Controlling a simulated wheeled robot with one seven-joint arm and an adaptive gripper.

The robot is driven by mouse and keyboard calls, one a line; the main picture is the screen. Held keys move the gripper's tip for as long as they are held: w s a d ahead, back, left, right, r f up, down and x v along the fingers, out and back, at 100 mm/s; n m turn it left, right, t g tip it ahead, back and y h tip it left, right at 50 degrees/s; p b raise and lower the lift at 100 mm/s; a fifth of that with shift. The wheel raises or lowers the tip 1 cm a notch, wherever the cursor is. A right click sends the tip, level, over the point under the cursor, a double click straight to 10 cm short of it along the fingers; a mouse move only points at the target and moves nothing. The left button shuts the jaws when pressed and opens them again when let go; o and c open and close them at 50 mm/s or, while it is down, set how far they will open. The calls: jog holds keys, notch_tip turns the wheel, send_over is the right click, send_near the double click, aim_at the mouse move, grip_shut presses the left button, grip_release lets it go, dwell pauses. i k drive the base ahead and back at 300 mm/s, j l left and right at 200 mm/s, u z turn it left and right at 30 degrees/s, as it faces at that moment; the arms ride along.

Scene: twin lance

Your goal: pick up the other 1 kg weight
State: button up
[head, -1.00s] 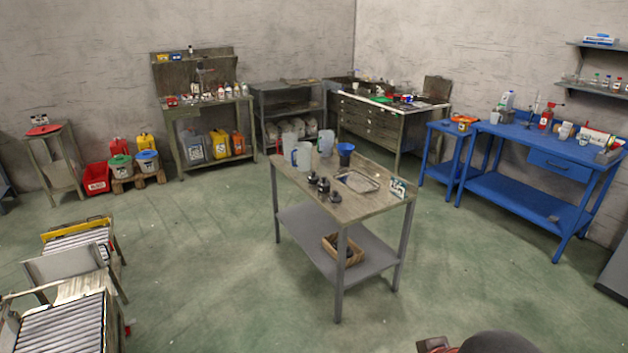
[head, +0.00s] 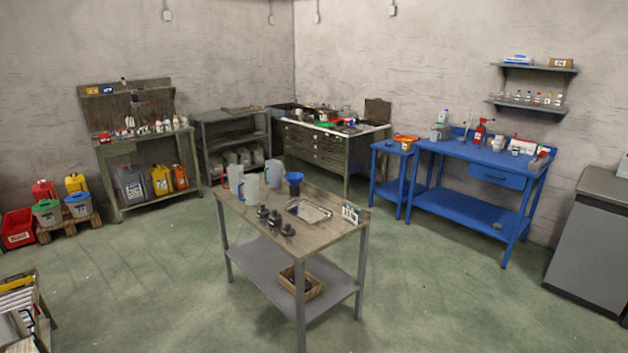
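Several small dark weights stand close together near the front left edge of the grey work table's top. One dark weight (head: 263,212) is at the left, a second (head: 275,220) is beside it, and a third (head: 288,230) is nearest the front. Their markings are too small to read, so I cannot tell which is 1 kg. The table (head: 320,236) stands in the middle of the room. A small box (head: 314,284) on its lower shelf has dark contents that I cannot make out. My gripper is not in view.
The tabletop also holds clear jugs (head: 250,188), a blue funnel (head: 294,181), a metal tray (head: 308,210) and a small sign (head: 351,213). A blue bench (head: 470,160) stands right, a grey cabinet (head: 590,258) far right. Green floor (head: 430,290) around the table is open.

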aim_at(263, 213)
jog(key=i+j+z, duration=0.25)
jog(key=j+z, duration=0.3)
jog(key=i+j+z, duration=0.25)
jog(key=j+z, duration=0.75)
jog(key=j, duration=4.35)
